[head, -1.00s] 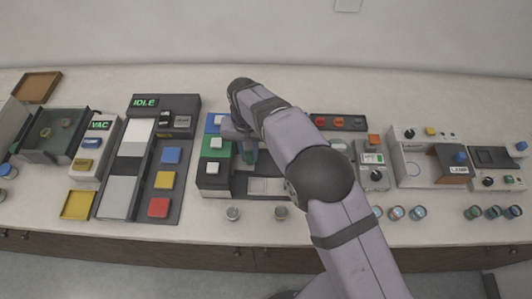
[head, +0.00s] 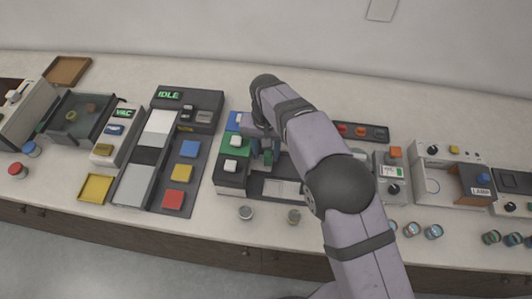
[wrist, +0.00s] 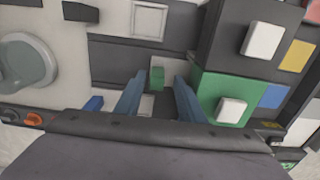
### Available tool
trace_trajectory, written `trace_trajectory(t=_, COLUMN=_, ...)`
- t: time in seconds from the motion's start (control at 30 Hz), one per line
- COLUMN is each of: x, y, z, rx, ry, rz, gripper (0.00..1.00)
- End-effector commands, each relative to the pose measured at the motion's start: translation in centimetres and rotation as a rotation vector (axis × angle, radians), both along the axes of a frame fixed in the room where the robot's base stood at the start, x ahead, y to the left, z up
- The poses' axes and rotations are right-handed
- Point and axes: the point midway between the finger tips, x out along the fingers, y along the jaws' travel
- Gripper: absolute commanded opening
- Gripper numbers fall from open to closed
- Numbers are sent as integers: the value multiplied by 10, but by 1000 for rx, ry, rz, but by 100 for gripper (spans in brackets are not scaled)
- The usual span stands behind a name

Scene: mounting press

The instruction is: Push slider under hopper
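The press unit has a stack of blocks with green, blue and dark sections and white buttons (head: 234,146), which may be the hopper. It also shows at the right of the wrist view (wrist: 225,85). A dark track (head: 262,187) with pale plates runs to its right. A small green block (wrist: 157,78) stands by the dark channel in the wrist view; I cannot tell if it is the slider. My gripper (wrist: 158,98) has its two blue fingers apart, with the green block just beyond the gap between their tips. In the head view my arm hides part of the track.
A panel marked IDLE (head: 186,108) with coloured buttons stands to the left. A small control box (head: 393,175) and a lamp unit (head: 455,175) stand to the right. Small jars (head: 246,212) sit at the front of the track.

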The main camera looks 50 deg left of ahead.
Motion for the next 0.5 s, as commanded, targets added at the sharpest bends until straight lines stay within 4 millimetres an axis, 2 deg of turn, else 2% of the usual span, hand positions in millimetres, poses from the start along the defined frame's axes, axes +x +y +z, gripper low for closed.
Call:
trace_trajectory(t=0.3, x=0, y=1, z=42, rx=6, ry=-1, rz=0, gripper=36)
trace_trajectory(t=0.5, x=0, y=0, z=60, rx=4, ry=0, rz=0, gripper=36)
